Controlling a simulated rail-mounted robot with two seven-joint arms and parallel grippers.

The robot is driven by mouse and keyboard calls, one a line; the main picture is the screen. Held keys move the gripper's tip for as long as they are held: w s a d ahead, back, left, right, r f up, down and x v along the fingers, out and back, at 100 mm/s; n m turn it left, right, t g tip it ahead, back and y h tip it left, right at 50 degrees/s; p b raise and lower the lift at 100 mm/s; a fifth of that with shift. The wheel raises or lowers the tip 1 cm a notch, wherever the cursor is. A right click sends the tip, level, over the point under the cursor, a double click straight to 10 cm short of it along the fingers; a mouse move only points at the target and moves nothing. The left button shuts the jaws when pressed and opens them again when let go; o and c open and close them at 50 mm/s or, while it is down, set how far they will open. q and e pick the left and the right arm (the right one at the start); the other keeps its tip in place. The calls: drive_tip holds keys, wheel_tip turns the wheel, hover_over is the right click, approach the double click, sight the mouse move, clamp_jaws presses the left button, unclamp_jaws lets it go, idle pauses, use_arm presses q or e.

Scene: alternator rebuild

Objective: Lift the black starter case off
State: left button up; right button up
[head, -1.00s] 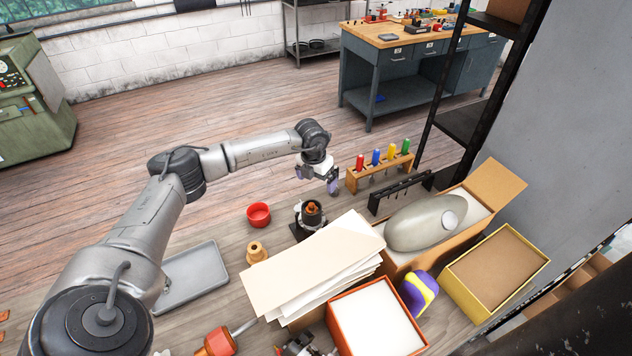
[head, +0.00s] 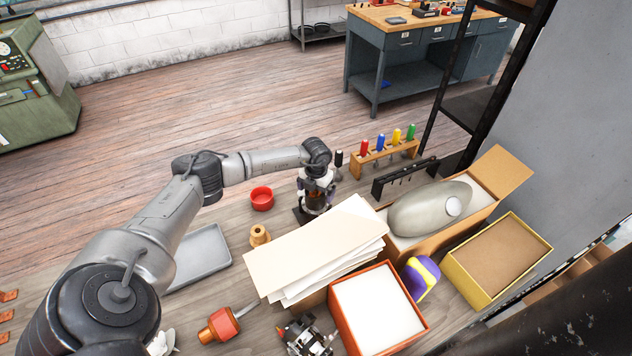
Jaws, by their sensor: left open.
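The black starter case (head: 312,207) stands upright on a dark stand at the middle of the workbench, with copper-coloured winding inside it. My left gripper (head: 316,190) is directly above the case, pointing down, with its fingers at about the height of the case's upper part. It is open. The gripper covers much of the case, so I cannot tell whether the fingers touch it. My right gripper is out of view.
A red bowl (head: 262,199) and brass bushing (head: 260,236) are left of the stand. A paper stack (head: 315,250) lies close in front. A screwdriver rack (head: 385,158) and black rack (head: 404,178) stand to the right. A grey tray (head: 203,256) sits at left.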

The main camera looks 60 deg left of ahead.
use_arm(q)
drive_tip(key=shift+f, duration=1.2)
drive_tip(key=c, duration=1.5)
drive_tip(key=shift+o, duration=0.2)
drive_tip(key=shift+r, duration=0.25)
drive_tip(key=shift+r+p, duration=0.2)
drive_tip(key=shift+p, duration=0.1)
drive_tip(key=shift+r+p, duration=0.4)
drive_tip(key=shift+r, duration=0.1)
